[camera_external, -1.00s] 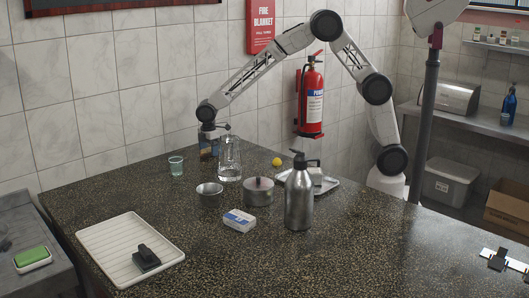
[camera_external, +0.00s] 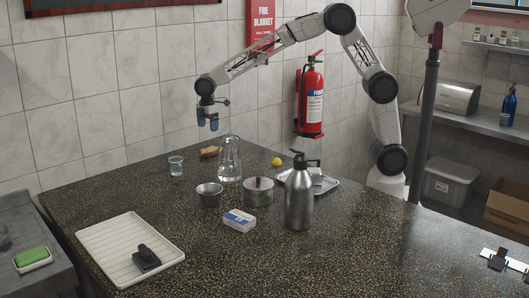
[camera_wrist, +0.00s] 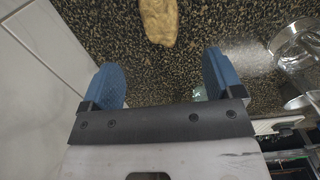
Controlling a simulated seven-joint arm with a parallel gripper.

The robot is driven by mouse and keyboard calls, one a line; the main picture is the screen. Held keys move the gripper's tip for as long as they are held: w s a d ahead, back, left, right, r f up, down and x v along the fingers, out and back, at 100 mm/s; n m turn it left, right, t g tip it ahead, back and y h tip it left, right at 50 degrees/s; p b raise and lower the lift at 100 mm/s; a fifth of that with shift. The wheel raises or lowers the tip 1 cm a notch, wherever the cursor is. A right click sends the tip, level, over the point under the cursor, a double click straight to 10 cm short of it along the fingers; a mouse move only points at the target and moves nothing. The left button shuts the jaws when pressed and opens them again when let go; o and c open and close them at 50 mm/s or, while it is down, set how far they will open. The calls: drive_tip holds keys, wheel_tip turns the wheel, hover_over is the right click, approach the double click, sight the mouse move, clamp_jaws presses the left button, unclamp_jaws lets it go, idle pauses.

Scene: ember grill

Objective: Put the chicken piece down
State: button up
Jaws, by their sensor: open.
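The chicken piece (camera_external: 210,151) is tan and lies on the dark speckled counter near the tiled wall, behind and left of the glass pitcher. The chicken piece also shows at the top of the wrist view (camera_wrist: 159,20), ahead of my fingers and apart from them. My gripper (camera_external: 208,123) hangs above the chicken piece, pointing down, clear of the counter. In the wrist view its two blue fingers (camera_wrist: 165,80) are wide apart with nothing between them.
The glass pitcher (camera_external: 229,160) stands close to the chicken piece. A small glass (camera_external: 176,165) is to the left. A metal bowl (camera_external: 209,194), a lidded pot (camera_external: 258,190) and a steel bottle (camera_external: 299,198) stand nearer the camera. The left middle of the counter is clear.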

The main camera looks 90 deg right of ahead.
drive_tip(key=shift+r, duration=0.1)
idle(0.6)
drive_tip(key=s+r+m, duration=0.1)
drive_tip(key=s+r, duration=0.3)
drive_tip(key=s, duration=0.5)
drive_tip(key=s+r+m+t, duration=0.1)
drive_tip(key=s+r+m, duration=0.15)
drive_tip(key=s, duration=0.55)
drive_tip(key=s+r+m, duration=0.1)
drive_tip(key=s+r, duration=0.3)
drive_tip(key=s, duration=0.5)
drive_tip(key=s+f+m, duration=0.2)
drive_tip(key=s, duration=1.1)
drive_tip(key=s+f+m+t, duration=0.1)
drive_tip(key=s+m, duration=0.1)
drive_tip(key=s, duration=1.2)
drive_tip(key=shift+s+f+m+t, duration=0.2)
drive_tip(key=shift+f+m+t, duration=0.1)
drive_tip(key=shift+f+m, duration=0.05)
